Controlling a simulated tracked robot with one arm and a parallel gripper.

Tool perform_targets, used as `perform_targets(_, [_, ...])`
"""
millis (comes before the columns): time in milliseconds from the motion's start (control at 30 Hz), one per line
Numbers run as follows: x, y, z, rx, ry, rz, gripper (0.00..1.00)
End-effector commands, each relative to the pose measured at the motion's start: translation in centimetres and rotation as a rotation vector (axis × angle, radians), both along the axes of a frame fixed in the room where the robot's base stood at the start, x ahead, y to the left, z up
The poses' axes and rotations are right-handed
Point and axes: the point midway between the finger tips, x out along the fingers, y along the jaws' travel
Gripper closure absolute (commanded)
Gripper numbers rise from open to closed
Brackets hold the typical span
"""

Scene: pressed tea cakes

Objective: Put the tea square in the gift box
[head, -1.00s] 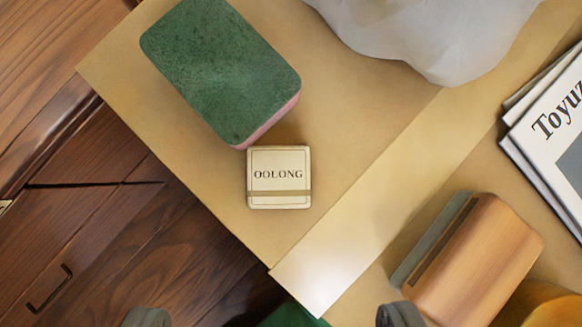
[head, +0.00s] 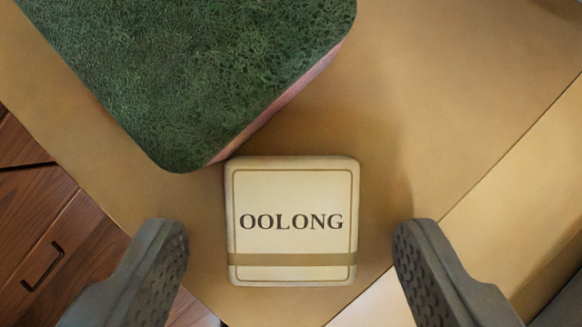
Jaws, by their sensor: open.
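The tea square (head: 292,190) is a cream, rounded block marked OOLONG with a tan band near its lower edge. It lies flat on the tan surface in the middle of the head view. My gripper (head: 291,250) is open, with one dark ridged finger to the left of the square and one to the right. There is a gap between each finger and the square, and neither touches it. I cannot identify the gift box in the current view.
A large green, textured block with pink sides (head: 220,60) sits close behind the tea square, at its upper left. The edge of the tan surface (head: 90,190) runs diagonally at left, with brown wooden drawers (head: 40,255) beyond. The tan surface is clear at upper right.

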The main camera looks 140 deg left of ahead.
Motion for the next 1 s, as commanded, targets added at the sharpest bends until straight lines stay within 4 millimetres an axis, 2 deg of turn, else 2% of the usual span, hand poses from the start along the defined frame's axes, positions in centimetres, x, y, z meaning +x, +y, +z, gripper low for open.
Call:
perform_targets(100, [0.0, 0.0, 0.1, 0.0, 0.0, 0.0, 0.41])
perform_targets(267, [0.0, 0.0, 0.1, -0.001, -0.001, 0.0, 0.85])
perform_targets(367, [0.0, 0.0, 0.1, -0.001, -0.001, 0.0, 0.86])
perform_targets(400, [0.0, 0.0, 0.1, -0.001, -0.001, 0.0, 0.89])
perform_targets(667, [0.0, -0.1, 0.4, -0.002, -0.001, 0.001, 0.89])
perform_targets(767, [0.1, -0.1, 1.5, -0.004, -0.002, 0.001, 0.89])
perform_targets(1000, [0.1, -0.1, 6.2, -0.006, -0.006, 0.002, 0.89])
